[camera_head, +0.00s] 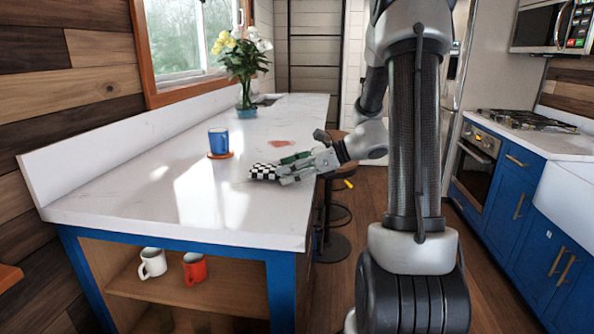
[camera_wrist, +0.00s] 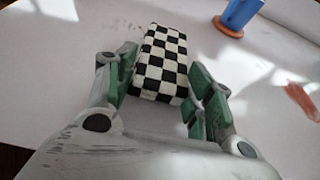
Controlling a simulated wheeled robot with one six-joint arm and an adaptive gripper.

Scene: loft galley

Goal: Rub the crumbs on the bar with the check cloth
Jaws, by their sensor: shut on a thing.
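The check cloth (camera_head: 262,171) is a black-and-white checked pad, lying on or just above the white bar top (camera_head: 130,195); I cannot tell whether it touches. My gripper (camera_head: 277,171) reaches in from the right, low over the bar, with its fingers on the cloth. In the wrist view the cloth (camera_wrist: 160,62) sits between the green-padded fingers of my gripper (camera_wrist: 163,72), its far end sticking out ahead. Faint reddish-brown specks, possibly the crumbs (camera_wrist: 122,47), show on the bar just left of the cloth. Anything under the cloth is hidden.
A blue mug (camera_head: 218,141) stands on an orange coaster (camera_head: 220,155) beyond the cloth. A reddish patch (camera_head: 282,143) marks the bar behind my gripper. A flower vase (camera_head: 246,95) stands further back. White and red mugs sit on the shelf below. The front left bar is clear.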

